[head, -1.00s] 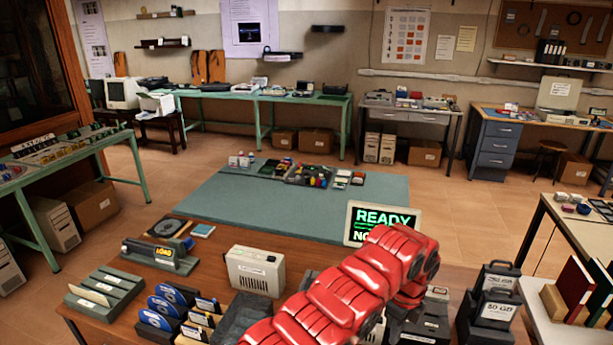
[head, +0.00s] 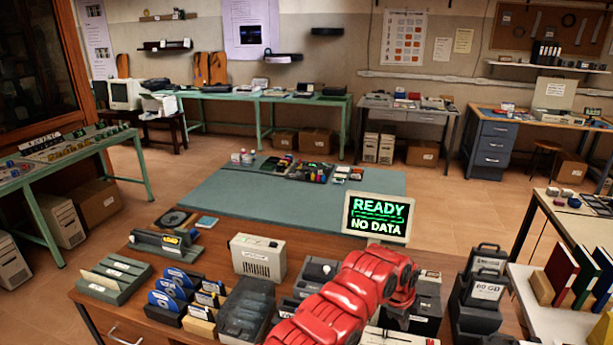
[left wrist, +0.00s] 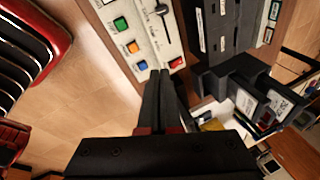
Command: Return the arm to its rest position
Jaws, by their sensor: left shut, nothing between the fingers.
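My red left arm (head: 345,297) reaches in from the bottom of the head view, over the right part of the brown desk. Its wrist is bent to the right, and its fingers cannot be made out there. In the left wrist view my left gripper (left wrist: 159,80) has its two black fingers together, with nothing between them. The fingertips are close to a pale panel (left wrist: 140,35) with green, orange and blue buttons and a red switch; contact cannot be told. My right gripper is in neither view.
A monitor (head: 377,218) reading "READY NO DATA" stands behind the arm. A beige box (head: 258,258), disk holders (head: 182,292) and a slotted rack (head: 113,277) crowd the desk. Black cases (head: 484,282) stand at the right. The green mat (head: 270,205) is mostly clear.

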